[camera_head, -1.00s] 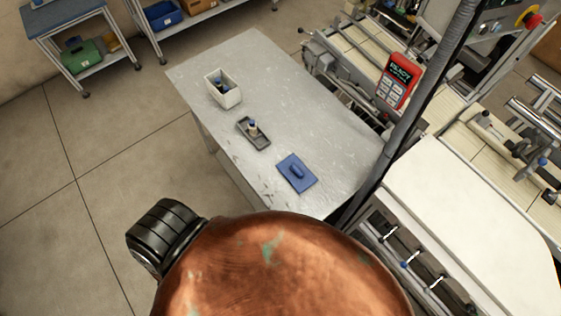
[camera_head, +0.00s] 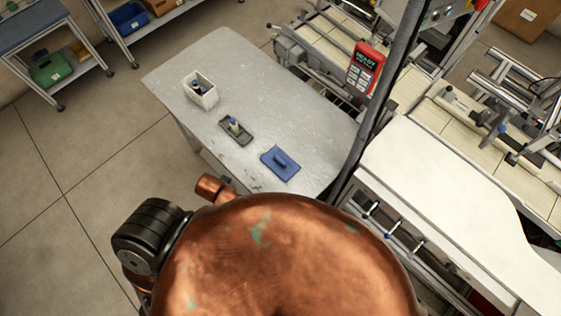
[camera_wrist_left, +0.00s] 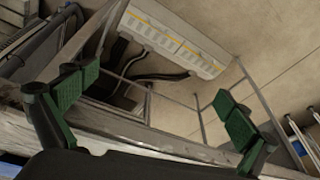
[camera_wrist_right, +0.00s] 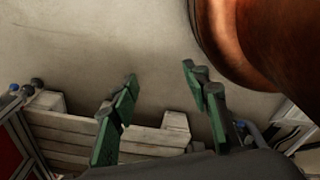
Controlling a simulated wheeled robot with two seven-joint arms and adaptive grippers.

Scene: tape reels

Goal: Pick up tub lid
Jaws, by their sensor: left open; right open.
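The tub lid is a flat blue square with a raised handle (camera_head: 281,163), lying on the near end of the grey table. The white tub (camera_head: 207,97) stands open at the far left of the table, with small dark and blue items inside. Neither gripper shows in the head view, so their distance from the lid cannot be told. My left gripper (camera_wrist_left: 155,100) is open and empty in the left wrist view, facing a table edge and frame. My right gripper (camera_wrist_right: 160,78) is open and empty in the right wrist view. The lid shows in neither wrist view.
A dark grey tray (camera_head: 229,137) with a small blue-topped item sits between tub and lid. A dark pole rises beside the table's right edge, near conveyor machinery and a red READY panel (camera_head: 365,69). Shelving (camera_head: 100,40) stands at back left. The table's right side is clear.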

